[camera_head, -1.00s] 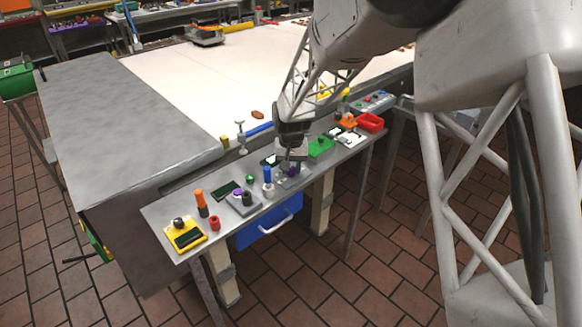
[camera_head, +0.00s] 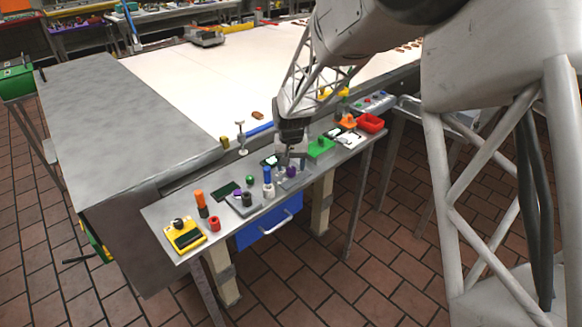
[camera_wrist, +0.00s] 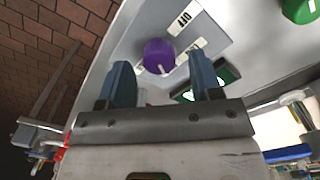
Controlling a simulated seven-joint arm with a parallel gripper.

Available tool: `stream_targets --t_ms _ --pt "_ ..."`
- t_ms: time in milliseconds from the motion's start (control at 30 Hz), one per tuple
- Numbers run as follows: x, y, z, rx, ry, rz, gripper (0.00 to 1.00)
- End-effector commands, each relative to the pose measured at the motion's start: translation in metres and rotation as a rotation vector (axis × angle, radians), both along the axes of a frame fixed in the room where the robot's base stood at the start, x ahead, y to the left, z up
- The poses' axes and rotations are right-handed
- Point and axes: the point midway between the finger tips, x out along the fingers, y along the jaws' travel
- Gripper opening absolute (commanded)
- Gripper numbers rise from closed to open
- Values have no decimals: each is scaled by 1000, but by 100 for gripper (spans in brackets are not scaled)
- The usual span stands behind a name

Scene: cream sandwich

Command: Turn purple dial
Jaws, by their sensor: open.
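The purple dial (camera_wrist: 159,55) is a round knob on a grey plate (camera_wrist: 125,45) with white labels, one of which reads OFF. In the head view the purple dial (camera_head: 291,171) sits on the narrow metal bench, just beside my gripper. My gripper (camera_wrist: 160,75) is open and empty in the wrist view, with its two blue-grey fingers to the left and right of the dial's near side. I cannot tell whether either finger touches the dial. In the head view my gripper (camera_head: 287,163) points down over the plate.
A green block (camera_head: 319,148) and a red bin (camera_head: 370,123) are to the right on the bench. A blue cylinder (camera_head: 267,174), a black-topped dial (camera_head: 246,198) and a yellow device (camera_head: 184,236) stand to the left. A blue drawer (camera_head: 262,229) hangs below the front edge.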

Motion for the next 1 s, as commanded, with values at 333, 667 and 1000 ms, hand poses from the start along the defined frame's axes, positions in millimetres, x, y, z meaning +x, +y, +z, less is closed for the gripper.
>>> stream_targets --t_ms 333,667,1000 --pt "0 0 44 0 -2 0 59" --pt "0 0 64 0 -1 0 59" --pt "-1 -1 65 0 -1 0 59"
